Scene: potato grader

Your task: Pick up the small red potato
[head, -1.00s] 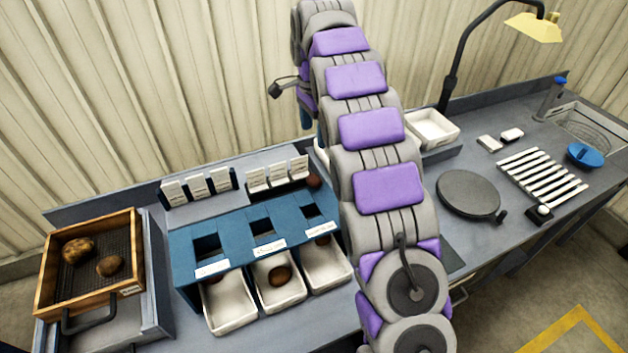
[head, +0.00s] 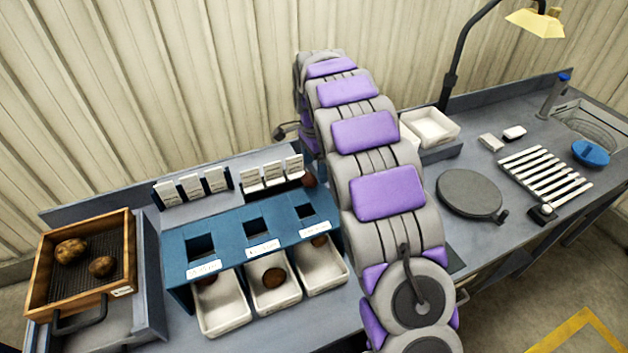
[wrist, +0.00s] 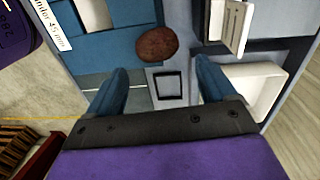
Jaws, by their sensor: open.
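A small reddish-brown potato (head: 309,179) lies on the bench at the right end of the blue sizing board, next to the card holders. In the wrist view the potato (wrist: 157,44) lies ahead of my gripper (wrist: 162,70), roughly centred between the lines of its two blue fingers. My gripper is open and empty, with the potato beyond the fingertips and apart from them. In the head view my arm hides most of the gripper.
The blue sizing board (head: 228,238) has square holes, with white trays (head: 223,312) below holding potatoes. A wooden crate (head: 40,281) with two potatoes stands at left. White card holders (head: 269,174) stand close to the small potato. A white bin (head: 430,127) is right of my arm.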

